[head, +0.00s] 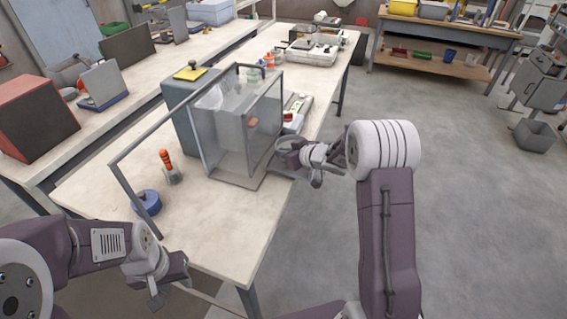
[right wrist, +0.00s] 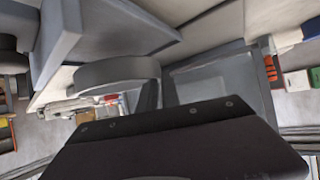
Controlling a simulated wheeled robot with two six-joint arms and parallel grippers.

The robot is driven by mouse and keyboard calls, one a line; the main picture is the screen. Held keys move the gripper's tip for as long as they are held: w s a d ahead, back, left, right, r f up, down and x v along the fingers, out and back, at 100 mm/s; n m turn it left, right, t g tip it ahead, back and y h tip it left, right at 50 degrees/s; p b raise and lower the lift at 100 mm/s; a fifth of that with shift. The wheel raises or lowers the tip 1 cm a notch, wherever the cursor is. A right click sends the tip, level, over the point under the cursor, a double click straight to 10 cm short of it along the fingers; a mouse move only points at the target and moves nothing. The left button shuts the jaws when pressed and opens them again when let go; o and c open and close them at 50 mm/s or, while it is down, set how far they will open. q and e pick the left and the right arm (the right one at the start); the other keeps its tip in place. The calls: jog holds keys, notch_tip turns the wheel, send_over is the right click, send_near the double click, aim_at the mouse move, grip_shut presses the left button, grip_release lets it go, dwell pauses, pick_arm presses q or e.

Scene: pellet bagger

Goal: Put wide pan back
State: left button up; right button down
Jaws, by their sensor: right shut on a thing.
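The wide pan (head: 289,143) appears as a shallow round grey dish at the right edge of the bench, beside the clear-walled machine. My right gripper (head: 291,157) is shut on it at the bench edge. In the right wrist view the pan (right wrist: 118,72) shows as a grey round rim above the dark gripper body. The gripper's fingertips are hidden there. Whether the pan touches the bench or machine I cannot tell. My left gripper (head: 170,288) is low at the left, by the bench's near edge, apart from the pan; its jaw opening is unclear.
The clear-walled machine (head: 235,130) with a grey frame stands mid-bench. A blue round item (head: 147,203) and an orange-topped tool (head: 167,162) stand left of it. White equipment (head: 312,52) sits at the bench's far end.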

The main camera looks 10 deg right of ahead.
aim_at(284, 169)
jog(key=f, duration=0.1)
jog(key=f+b, duration=0.1)
jog(key=f, duration=0.1)
jog(key=shift+s+f, duration=0.25)
jog(key=shift+w, duration=0.15)
jog(key=c, duration=1.5)
grip_release()
jog(key=shift+c, duration=0.2)
